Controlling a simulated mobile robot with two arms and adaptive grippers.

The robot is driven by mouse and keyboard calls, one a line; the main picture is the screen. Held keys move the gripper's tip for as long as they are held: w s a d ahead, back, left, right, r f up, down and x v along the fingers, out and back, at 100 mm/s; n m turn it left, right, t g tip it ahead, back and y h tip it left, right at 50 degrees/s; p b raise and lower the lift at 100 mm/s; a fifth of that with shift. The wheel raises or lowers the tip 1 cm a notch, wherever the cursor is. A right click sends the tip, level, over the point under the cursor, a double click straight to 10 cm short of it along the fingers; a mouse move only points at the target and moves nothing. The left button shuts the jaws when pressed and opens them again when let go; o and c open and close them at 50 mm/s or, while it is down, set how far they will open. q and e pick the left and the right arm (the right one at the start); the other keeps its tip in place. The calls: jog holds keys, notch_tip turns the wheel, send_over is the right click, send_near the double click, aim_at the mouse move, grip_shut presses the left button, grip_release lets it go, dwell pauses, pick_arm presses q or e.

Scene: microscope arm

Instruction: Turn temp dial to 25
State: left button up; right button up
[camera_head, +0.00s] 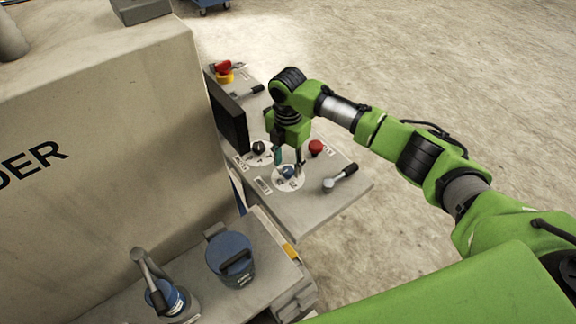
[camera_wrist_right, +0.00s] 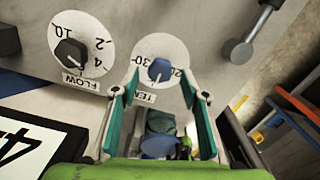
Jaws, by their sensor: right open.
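The temp dial (camera_wrist_right: 160,70) is a blue knob on a round white plate with "20" and "30" marks, in the upper middle of the right wrist view. In the head view the temp dial (camera_head: 288,171) sits on the grey control panel (camera_head: 312,206). My right gripper (camera_head: 288,160) is over it from above. In the right wrist view the right gripper (camera_wrist_right: 158,92) is open, its two green-padded fingers on either side of the dial. I cannot tell whether they touch it. The label below is partly hidden. My left gripper is not in view.
A black flow dial (camera_wrist_right: 71,54) is left of the temp dial. A red button (camera_head: 316,147) and a black-handled lever (camera_head: 341,178) stand close by on the right. A screen (camera_head: 228,118) rises behind, and a blue-lidded pot (camera_head: 230,254) stands on a lower ledge.

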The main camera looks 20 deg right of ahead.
aim_at(288, 170)
notch_tip(288, 170, up, 10)
dwell(0.3)
dwell(0.4)
